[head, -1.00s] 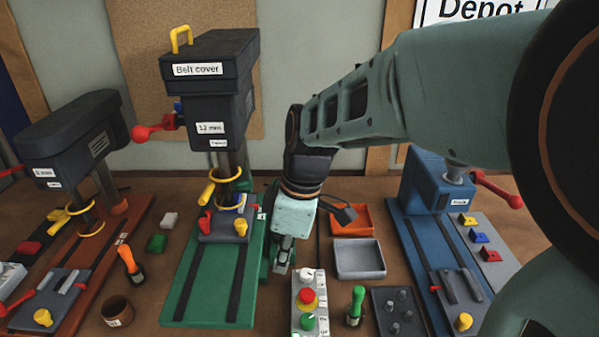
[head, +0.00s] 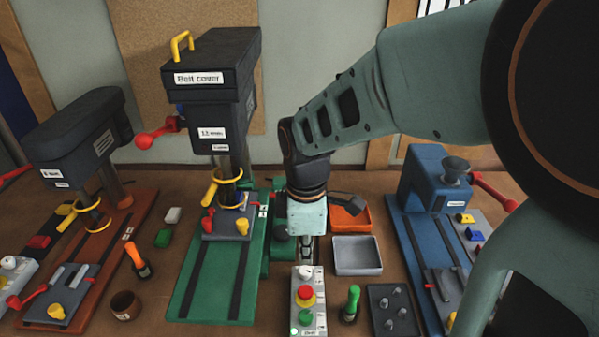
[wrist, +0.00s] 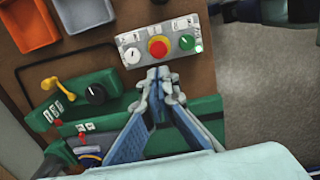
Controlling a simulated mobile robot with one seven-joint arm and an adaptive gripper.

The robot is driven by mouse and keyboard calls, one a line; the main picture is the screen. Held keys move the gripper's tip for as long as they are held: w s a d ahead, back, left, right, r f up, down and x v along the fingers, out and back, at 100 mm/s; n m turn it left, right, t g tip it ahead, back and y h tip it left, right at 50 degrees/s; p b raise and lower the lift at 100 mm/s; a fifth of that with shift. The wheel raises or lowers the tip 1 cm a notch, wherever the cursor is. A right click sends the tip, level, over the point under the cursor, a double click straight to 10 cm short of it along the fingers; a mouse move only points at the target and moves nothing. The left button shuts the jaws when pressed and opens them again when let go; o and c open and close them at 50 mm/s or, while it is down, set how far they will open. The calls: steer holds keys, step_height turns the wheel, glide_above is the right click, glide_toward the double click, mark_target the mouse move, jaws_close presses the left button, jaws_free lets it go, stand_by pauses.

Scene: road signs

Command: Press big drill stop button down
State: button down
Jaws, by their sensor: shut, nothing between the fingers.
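The big drill (head: 212,90) has a dark head labelled "Belt cover" and stands on a green base. Its control box (head: 310,318) is grey, at the front of the bench. On the box are a white knob (head: 305,272), a red stop button (head: 306,293) with a yellow collar, and a green button (head: 305,316). In the wrist view the red button (wrist: 158,47) lies just beyond my gripper's tips. My gripper (wrist: 160,75) is shut and empty, pointing at the box. In the head view my gripper (head: 306,250) is behind the box's white-knob end. I cannot tell its height above the button.
An orange tray (head: 350,218) and a grey tray (head: 357,256) lie right of my gripper. A green-handled tool (head: 352,303) stands right of the box, beside a dark peg board (head: 393,310). A smaller drill (head: 75,140) is at left, a blue machine (head: 435,180) at right.

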mark_target(306, 295)
steer(key=f+b, duration=0.3)
steer(key=f, duration=0.1)
steer(key=f+b, duration=0.3)
steer(key=f, duration=0.1)
steer(key=f+b, duration=0.3)
steer(key=f, duration=0.1)
steer(key=shift+w+d+f, duration=0.1)
steer(key=shift+w+f, duration=0.25)
steer(key=shift+f, duration=0.05)
step_height(306, 295, down, 2)
steer(key=shift+f+b, duration=0.1)
steer(key=shift+b, duration=0.75)
steer(key=shift+s+d, duration=0.1)
steer(key=shift+s, duration=0.2)
steer(key=shift+r+p, duration=0.3)
steer(key=shift+p, duration=0.05)
step_height(306, 295, up, 14)
steer(key=p, duration=0.3)
steer(key=shift+a+r, duration=0.15)
steer(key=shift+a, duration=0.05)
